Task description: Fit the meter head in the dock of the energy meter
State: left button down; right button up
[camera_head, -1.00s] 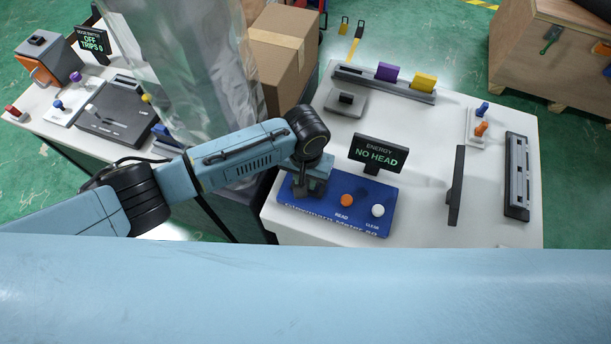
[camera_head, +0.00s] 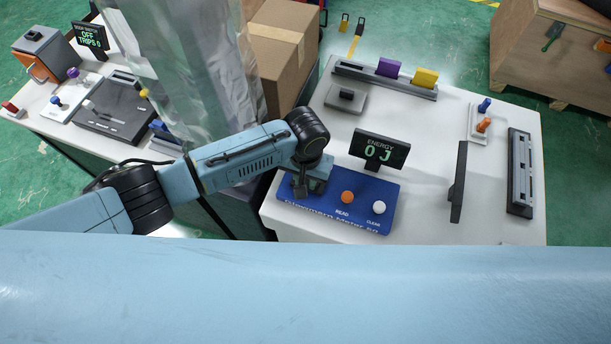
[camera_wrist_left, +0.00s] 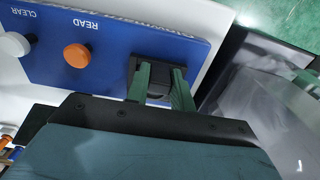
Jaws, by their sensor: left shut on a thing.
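The energy meter (camera_head: 330,207) is a blue panel on the white table, with an orange READ button (camera_head: 347,197) and a white CLEAR button (camera_head: 379,207). Its display (camera_head: 378,149) reads "ENERGY 0 J". My left gripper (camera_head: 301,190) is at the panel's left end. In the left wrist view its two greenish fingers (camera_wrist_left: 162,86) are shut on the dark meter head (camera_wrist_left: 158,78). The head sits at the black dock (camera_wrist_left: 136,66) on the panel; the fingers hide part of both. My right gripper is not in view.
A dark upright panel (camera_head: 458,182) and a grey slotted rail (camera_head: 520,172) stand to the right. A rack (camera_head: 350,73) with purple and yellow blocks lies at the back. A clear plastic sheet (camera_head: 190,75) hangs behind my left arm, near a cardboard box (camera_head: 283,50).

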pick_arm(q)
jog(key=shift+f, duration=0.15)
jog(key=c, duration=1.1)
grip_release()
notch_tip(320, 180, up, 14)
jog(key=shift+f, duration=0.25)
